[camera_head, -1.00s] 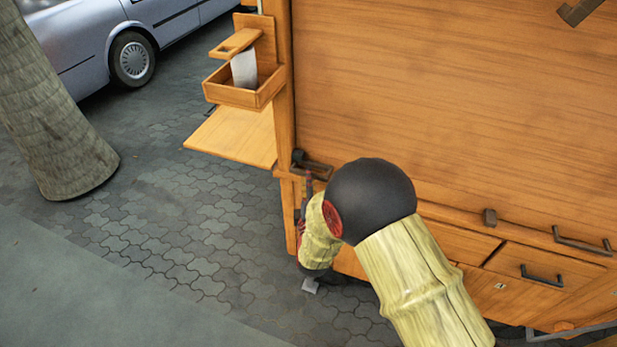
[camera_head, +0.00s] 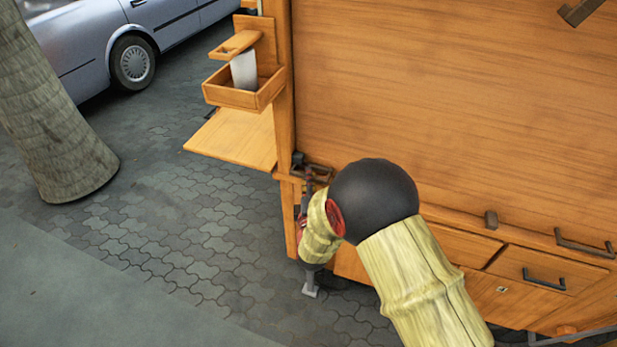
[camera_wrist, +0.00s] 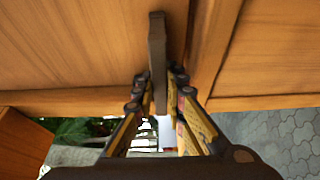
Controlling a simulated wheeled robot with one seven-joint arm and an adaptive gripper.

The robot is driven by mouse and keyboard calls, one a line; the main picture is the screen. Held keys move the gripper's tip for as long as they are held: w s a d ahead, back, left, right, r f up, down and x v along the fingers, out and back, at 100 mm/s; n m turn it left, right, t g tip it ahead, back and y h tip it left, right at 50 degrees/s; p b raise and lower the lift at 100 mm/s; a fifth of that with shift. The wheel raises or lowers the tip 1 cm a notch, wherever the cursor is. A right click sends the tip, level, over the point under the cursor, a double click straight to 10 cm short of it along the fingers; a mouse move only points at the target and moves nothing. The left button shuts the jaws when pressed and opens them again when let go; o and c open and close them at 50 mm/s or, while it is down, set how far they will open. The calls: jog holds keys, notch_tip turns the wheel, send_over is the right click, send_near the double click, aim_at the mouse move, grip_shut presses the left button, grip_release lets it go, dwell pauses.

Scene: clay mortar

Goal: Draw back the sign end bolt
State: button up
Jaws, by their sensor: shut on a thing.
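The sign end bolt (camera_wrist: 157,50) is a dark metal bar standing upright in the middle of the wrist view, against the wooden panel. My gripper (camera_wrist: 158,92) is shut on it, with a finger on each side of the bar's lower part. In the head view dark bolt metalwork (camera_head: 318,169) shows at the cart's left corner post. My gripper (camera_head: 307,178) is small there, just below that metalwork, and partly hidden by my arm. How far the bolt is drawn cannot be told.
The wooden cart (camera_head: 430,110) fills the right side, with drawers and dark handles (camera_head: 543,277) low down. A side shelf (camera_head: 235,135) and a small box (camera_head: 235,95) stick out left. A tree trunk (camera_head: 50,120) and car (camera_head: 100,40) stand beyond open paving (camera_head: 170,225).

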grip_shut()
jog(key=shift+d, duration=0.15)
jog(key=d, duration=0.1)
jog(key=s+d, duration=0.1)
jog(key=d, duration=0.2)
jog(key=shift+s+d+f+p, duration=0.1)
jog(key=shift+s+d+p, duration=0.2)
jog(key=shift+s, duration=0.1)
jog(key=o, duration=0.6)
grip_release()
jog(key=shift+d, duration=0.1)
jog(key=shift+o, duration=0.7)
jog(key=s, duration=1.2)
jog(key=shift+d, duration=0.2)
